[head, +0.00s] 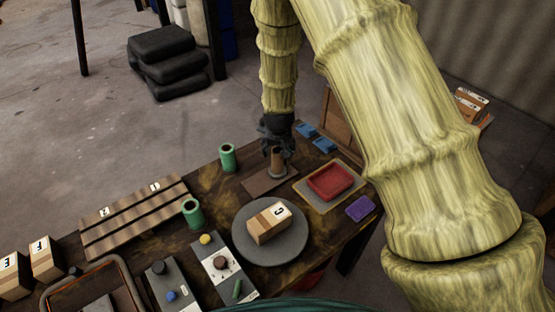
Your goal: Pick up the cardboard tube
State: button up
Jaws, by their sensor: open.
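The cardboard tube (278,160) is a small brown cylinder. It stands upright on a small grey base on a flat brown board (262,183) near the table's far edge. My gripper (276,146) is dark and points down right over the tube's top. It is open, with its fingers close about the upper end of the tube. The fingers are small and dark in this view, so I cannot tell whether they touch it.
The dark wooden table (222,183) also holds green cylinders (228,157), a red tray (331,181), blue pieces (324,144), a purple block (359,208) and a round grey plate (242,245) bearing box C (269,224). Control boxes (222,265) and a slatted board (135,217) lie nearer.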

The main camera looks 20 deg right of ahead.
aim_at(278, 152)
jog(key=shift+p+x, duration=0.85)
jog(key=shift+x, duration=1.25)
jog(key=c, duration=1)
